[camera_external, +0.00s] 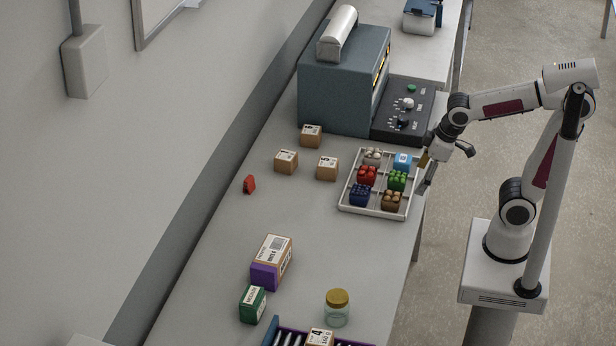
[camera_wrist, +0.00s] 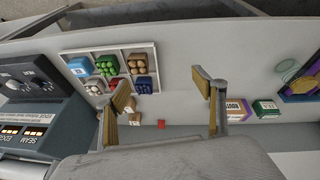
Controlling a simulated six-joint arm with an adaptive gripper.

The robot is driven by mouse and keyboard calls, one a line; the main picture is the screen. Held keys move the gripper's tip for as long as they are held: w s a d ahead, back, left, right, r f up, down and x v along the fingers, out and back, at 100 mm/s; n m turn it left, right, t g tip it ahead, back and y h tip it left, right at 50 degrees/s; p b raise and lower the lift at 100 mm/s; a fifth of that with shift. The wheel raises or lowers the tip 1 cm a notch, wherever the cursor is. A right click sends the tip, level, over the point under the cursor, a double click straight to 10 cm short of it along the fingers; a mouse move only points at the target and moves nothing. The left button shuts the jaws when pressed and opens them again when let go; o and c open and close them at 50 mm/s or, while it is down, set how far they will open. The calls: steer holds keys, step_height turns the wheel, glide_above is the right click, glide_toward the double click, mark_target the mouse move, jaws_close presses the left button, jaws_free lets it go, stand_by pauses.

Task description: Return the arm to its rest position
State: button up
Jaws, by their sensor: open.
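My gripper (camera_external: 426,172) is at the right edge of the white tray in the external view, above the table's right edge. In the wrist view my gripper (camera_wrist: 168,100) has its two fingers wide apart with nothing between them. My arm reaches in from its base at the right, with the elbow raised. The white divided tray (camera_external: 376,210) holds blocks in its compartments: white, light blue, red, green, dark blue and brown. The tray also shows in the wrist view (camera_wrist: 152,50), left of the fingers.
Small cartons (camera_external: 286,161) and a red piece (camera_external: 249,184) lie left of the tray. A grey machine (camera_external: 335,90) with a control panel (camera_external: 403,110) stands behind. A larger carton (camera_external: 272,258), green box (camera_external: 252,304) and jar (camera_external: 337,308) stand in front. Mid-table is clear.

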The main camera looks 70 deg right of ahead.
steer(key=s+r+m+t, duration=0.1)
steer(key=s+r, duration=0.1)
steer(key=s, duration=0.5)
steer(key=shift+s+a+t+y, duration=0.15)
steer(key=shift+t+y, duration=0.25)
